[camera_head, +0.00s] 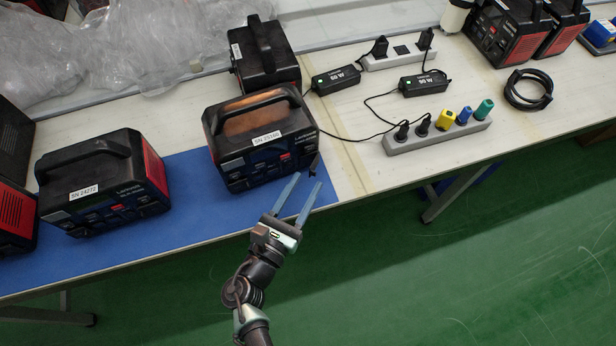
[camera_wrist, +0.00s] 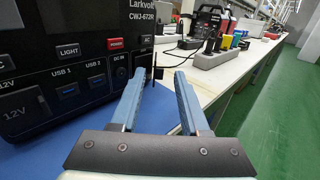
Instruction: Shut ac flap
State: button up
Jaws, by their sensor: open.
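A black power station (camera_head: 262,140) with the label SN 25166 stands on the blue mat, its front panel towards me. It fills the left of the wrist view (camera_wrist: 75,65), with LIGHT, USB and DC IN markings. A small thin dark flap (camera_head: 315,165) sticks out at the right end of its front; it shows nearly edge-on in the wrist view (camera_wrist: 154,70). I cannot read a label on it. My gripper (camera_head: 308,180) is open and empty, in front of that right end. In the wrist view the flap appears between the fingertips (camera_wrist: 159,75); contact cannot be told.
Another power station (camera_head: 105,180), SN 24272, stands left on the blue mat (camera_head: 190,215). One more (camera_head: 264,58) stands behind. Power strips (camera_head: 437,135), adapters (camera_head: 335,80) and cables lie right. The green floor in front of the table is clear.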

aim_at(317, 166)
jog(key=shift+x, duration=1.2)
grip_shut()
